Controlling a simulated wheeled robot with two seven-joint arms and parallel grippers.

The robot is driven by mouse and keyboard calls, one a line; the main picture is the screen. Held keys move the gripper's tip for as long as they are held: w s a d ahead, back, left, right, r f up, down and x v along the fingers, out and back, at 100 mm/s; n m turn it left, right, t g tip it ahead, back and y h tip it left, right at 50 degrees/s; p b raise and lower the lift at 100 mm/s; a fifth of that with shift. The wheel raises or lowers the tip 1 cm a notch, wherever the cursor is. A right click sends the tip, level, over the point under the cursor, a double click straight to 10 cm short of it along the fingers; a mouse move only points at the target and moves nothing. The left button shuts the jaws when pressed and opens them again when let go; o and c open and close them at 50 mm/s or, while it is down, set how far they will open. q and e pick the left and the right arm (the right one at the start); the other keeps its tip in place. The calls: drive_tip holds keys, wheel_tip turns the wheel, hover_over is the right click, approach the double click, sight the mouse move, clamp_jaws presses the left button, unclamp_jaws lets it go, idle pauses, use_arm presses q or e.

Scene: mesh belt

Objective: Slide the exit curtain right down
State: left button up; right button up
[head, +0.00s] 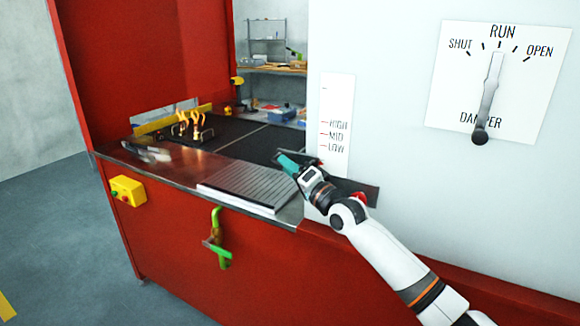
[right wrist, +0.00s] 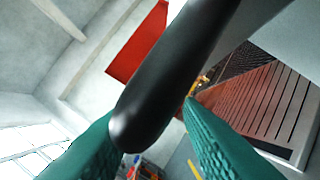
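My right gripper (head: 284,160) has teal fingers and is at the edge of the white panel, over the right end of the belt opening. In the right wrist view, a thick black rounded bar (right wrist: 150,90) runs between the two fingers (right wrist: 155,130). The fingers stand apart, with a gap between the bar and the right finger. A height scale (head: 336,125) marked HIGH, MID and LOW is on the panel just above the gripper. A dark flat bar (head: 370,192) shows behind my wrist. I cannot make out the curtain itself. My left gripper is out of view.
A ribbed plate (head: 245,184) lies below my gripper.

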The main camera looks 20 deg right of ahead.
drive_tip(key=shift+r, duration=0.15)
drive_tip(key=b+v, duration=0.2)
drive_tip(key=v, duration=1)
